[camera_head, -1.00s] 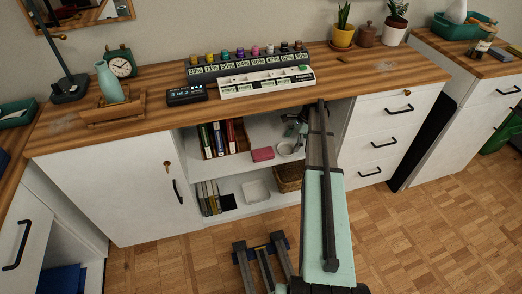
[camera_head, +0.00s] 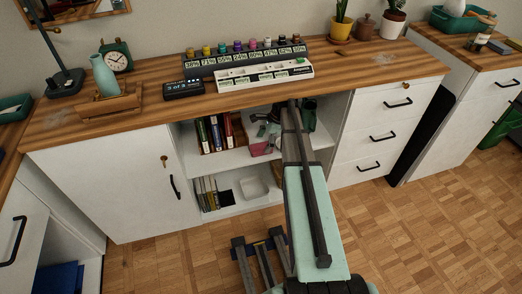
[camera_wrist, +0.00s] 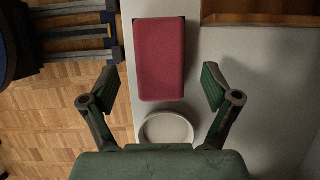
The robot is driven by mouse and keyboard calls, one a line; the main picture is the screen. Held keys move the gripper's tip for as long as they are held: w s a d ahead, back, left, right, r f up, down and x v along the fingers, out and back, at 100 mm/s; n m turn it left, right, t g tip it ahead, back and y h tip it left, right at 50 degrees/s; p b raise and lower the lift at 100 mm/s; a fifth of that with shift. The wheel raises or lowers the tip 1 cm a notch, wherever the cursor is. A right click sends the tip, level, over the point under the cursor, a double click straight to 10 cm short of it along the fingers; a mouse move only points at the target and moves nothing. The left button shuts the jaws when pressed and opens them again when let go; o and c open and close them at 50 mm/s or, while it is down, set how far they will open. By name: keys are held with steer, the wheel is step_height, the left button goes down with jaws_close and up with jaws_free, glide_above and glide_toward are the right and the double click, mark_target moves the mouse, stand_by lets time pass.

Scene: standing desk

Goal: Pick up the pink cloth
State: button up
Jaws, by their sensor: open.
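The pink cloth (camera_wrist: 159,58) is a folded rectangular block lying on the white shelf, near its front edge, in the wrist view. In the head view the cloth (camera_head: 262,148) shows on the upper shelf of the open cabinet, partly hidden by my gripper (camera_head: 264,132). In the wrist view my gripper (camera_wrist: 160,88) is open, with one finger on each side of the cloth's near end. The fingers look apart from the cloth; I cannot tell the height between them.
A round white dish (camera_wrist: 166,130) sits beside the cloth, below it in the wrist view. Books (camera_head: 216,133) stand at the left of the same shelf. The wooden desktop (camera_head: 150,112) and a shelf board below bound the opening. A white tray (camera_head: 254,188) is on the lower shelf.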

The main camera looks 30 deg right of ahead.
steer(key=x, duration=0.3)
steer(key=shift+d, duration=0.15)
steer(key=c, duration=1.1)
steer(key=shift+c, duration=0.2)
steer(key=shift+r, duration=0.15)
steer(key=shift+r, duration=0.6)
steer(key=s+a+p, duration=0.2)
steer(key=s+a, duration=0.1)
steer(key=s, duration=1.4)
steer(key=shift+s, duration=0.4)
